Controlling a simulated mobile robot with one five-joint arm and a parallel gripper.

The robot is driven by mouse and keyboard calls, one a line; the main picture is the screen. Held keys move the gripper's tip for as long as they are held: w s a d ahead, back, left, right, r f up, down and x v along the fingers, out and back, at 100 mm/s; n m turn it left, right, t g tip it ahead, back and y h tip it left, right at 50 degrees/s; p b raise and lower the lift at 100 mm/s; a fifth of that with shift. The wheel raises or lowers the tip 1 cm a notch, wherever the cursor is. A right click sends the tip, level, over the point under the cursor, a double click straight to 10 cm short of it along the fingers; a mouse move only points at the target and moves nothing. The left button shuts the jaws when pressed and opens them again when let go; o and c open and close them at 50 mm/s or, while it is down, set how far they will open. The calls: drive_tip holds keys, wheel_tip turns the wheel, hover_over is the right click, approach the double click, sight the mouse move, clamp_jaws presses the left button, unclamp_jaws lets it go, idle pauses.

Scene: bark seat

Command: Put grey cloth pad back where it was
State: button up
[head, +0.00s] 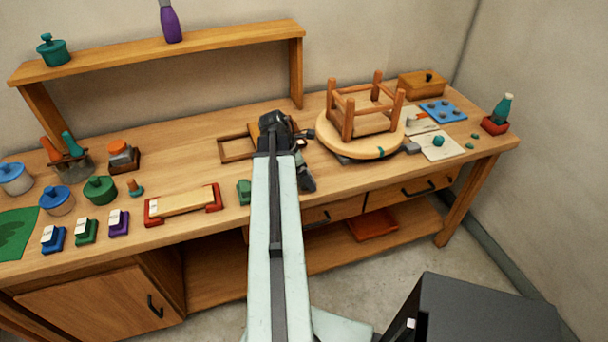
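My gripper (274,127) is the dark end of my arm, over the middle of the bench beside a shallow wooden frame (237,149). My arm hides much of it, and its fingers do not show clearly. A dark grey shape (306,180) is just right of my arm; I cannot tell whether it is part of my arm or a separate thing. I cannot pick out the grey cloth pad for certain. Two pale flat squares lie at the right: a pale sheet (438,148) under a teal knob, and another behind it, partly covered by a small tool.
A small wooden stool (366,118) stands on a round turntable (332,138). A wooden box (421,84), blue tray (443,111) and teal bottle (503,106) are at the right. Pots, coloured blocks and a red-ended wooden holder (183,203) fill the left. A shelf (170,55) spans the back.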

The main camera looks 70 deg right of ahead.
drive_tip(key=p+v, duration=1.1)
drive_tip(key=v, duration=0.1)
drive_tip(key=shift+r, duration=0.2)
drive_tip(key=shift+m+t, duration=0.6)
drive_tip(key=shift+t, duration=0.1)
drive_tip(key=w+a, duration=0.2)
drive_tip(key=w, duration=0.2)
drive_tip(key=w+a, duration=0.5)
drive_tip(key=w, duration=0.2)
drive_tip(key=shift+w+a+f, duration=0.35)
drive_tip(key=shift+f, duration=0.05)
drive_tip(key=w+a+m+t, duration=0.1)
drive_tip(key=w+a+m, duration=0.1)
drive_tip(key=w+a, duration=1.1)
drive_tip(key=w+a+m+y, duration=0.1)
drive_tip(key=w+a+m, duration=0.1)
drive_tip(key=a, duration=1.5)
drive_tip(key=w+a+f+m+t+y, duration=0.1)
drive_tip(key=w+a, duration=0.4)
drive_tip(key=a, duration=1.2)
drive_tip(key=shift+m+y, duration=0.4)
drive_tip(key=shift+m, duration=0.4)
